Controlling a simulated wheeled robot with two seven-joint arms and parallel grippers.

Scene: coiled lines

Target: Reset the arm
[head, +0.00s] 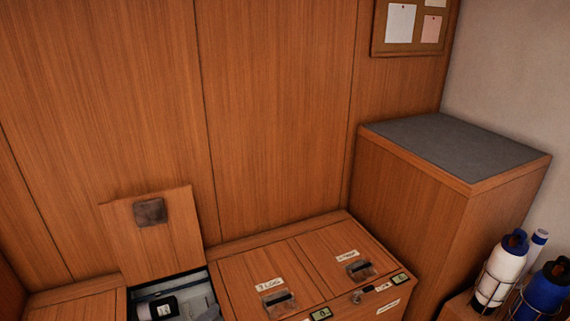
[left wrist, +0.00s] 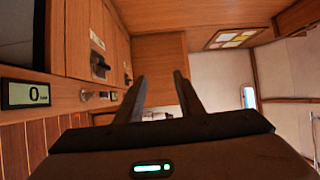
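My left gripper (left wrist: 159,76) shows in the left wrist view. Its two dark fingers stand apart with nothing between them, so it is open and empty. It is in front of the wooden locker bench, whose face with a small display reading 0 (left wrist: 26,94) is close on the left of that view. I cannot make out either gripper in the head view. My right gripper is in neither view.
In the head view, a raised lid (head: 166,255) stands behind an open compartment holding a dark-and-white item (head: 163,306). Beside it are two closed lids (head: 250,268) with latches. A tall cabinet (head: 410,200) and bottles in wire holders (head: 500,270) stand right.

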